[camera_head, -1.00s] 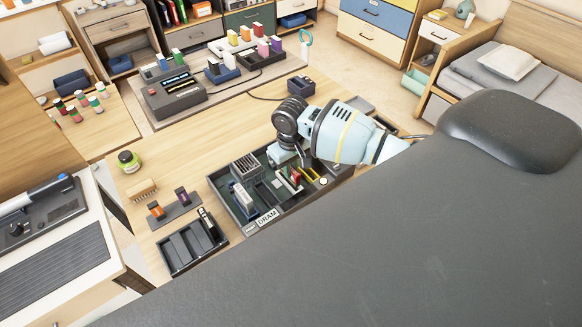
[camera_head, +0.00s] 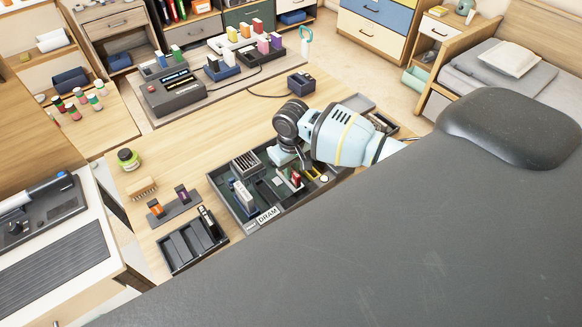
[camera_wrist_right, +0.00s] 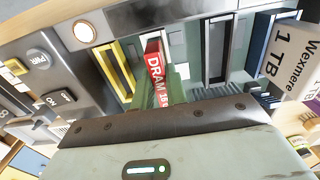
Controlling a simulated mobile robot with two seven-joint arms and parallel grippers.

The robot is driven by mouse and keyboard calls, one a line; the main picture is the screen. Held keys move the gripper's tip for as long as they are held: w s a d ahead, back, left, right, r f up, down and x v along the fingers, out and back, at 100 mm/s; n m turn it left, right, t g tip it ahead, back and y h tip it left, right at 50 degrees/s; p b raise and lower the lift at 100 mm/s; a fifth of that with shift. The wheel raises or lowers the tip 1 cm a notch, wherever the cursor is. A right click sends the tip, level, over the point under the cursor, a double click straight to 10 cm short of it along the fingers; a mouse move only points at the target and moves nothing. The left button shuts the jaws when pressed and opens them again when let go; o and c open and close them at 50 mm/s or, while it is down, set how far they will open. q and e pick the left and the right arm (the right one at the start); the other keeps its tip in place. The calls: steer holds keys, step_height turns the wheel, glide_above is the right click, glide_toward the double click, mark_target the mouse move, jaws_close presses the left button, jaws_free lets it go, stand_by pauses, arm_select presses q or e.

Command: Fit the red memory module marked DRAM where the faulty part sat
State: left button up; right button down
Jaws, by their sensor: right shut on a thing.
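The red memory module (camera_head: 296,179) stands in the dark open case (camera_head: 247,213), beside a yellow-framed slot (camera_head: 313,173). The right wrist view shows its red face marked DRAM (camera_wrist_right: 156,75), with the yellow-framed slot (camera_wrist_right: 115,68) to its left and a dark-framed slot (camera_wrist_right: 217,50) to its right. My right gripper (camera_head: 300,167) is low over the case and shut on the module. Its fingertips are mostly hidden in both views. I cannot tell whether the module is seated or just above the board. My left gripper is not in view.
Left of the case are a black slotted tray (camera_head: 190,246), a small holder (camera_head: 175,210), a brush (camera_head: 142,188) and a green jar (camera_head: 128,159).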

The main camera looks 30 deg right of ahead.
steer(key=shift+f, duration=0.6)
steer(key=c, duration=1.3)
jaws_free()
steer(key=shift+c, duration=0.2)
steer(key=shift+r, duration=0.1)
step_height(320, 180, up, 6)
steer(key=shift+r, duration=0.85)
steer(key=shift+s+f, duration=0.1)
